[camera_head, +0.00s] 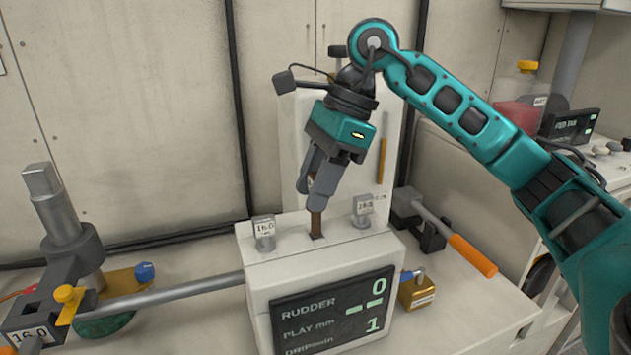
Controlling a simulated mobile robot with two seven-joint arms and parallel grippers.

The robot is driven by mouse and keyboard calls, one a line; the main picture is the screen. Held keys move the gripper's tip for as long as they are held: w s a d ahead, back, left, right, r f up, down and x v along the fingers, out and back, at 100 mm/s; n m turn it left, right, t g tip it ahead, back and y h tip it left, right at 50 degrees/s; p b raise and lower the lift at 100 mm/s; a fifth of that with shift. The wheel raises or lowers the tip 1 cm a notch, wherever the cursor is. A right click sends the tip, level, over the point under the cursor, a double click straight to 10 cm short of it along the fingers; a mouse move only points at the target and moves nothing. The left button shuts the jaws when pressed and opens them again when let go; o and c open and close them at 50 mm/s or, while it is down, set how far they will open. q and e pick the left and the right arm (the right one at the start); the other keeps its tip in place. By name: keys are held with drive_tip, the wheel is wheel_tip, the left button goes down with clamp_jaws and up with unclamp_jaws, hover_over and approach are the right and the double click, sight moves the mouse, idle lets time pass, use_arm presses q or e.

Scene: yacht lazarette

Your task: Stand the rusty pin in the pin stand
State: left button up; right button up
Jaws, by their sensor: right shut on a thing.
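The rusty pin (316,222) is a brown rod, held nearly upright by my right gripper (319,196). The gripper is shut on its upper part. The pin's lower end meets a small dark opening in the top of a white box (262,284); I cannot tell how deep it sits. The fingers hide the pin's top. I cannot tell for sure whether this box is the pin stand. My left gripper is not in view.
The box front carries a display (333,315) reading rudder play. An orange-handled tool (470,254) and a brass padlock (417,291) are right.

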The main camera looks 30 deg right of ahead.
drive_tip(key=shift+f+b, duration=0.45)
drive_tip(key=shift+f, duration=0.2)
idle(0.4)
drive_tip(key=shift+f+b, duration=1.3)
drive_tip(key=shift+f, duration=0.4)
idle(0.7)
drive_tip(key=o, duration=1.2)
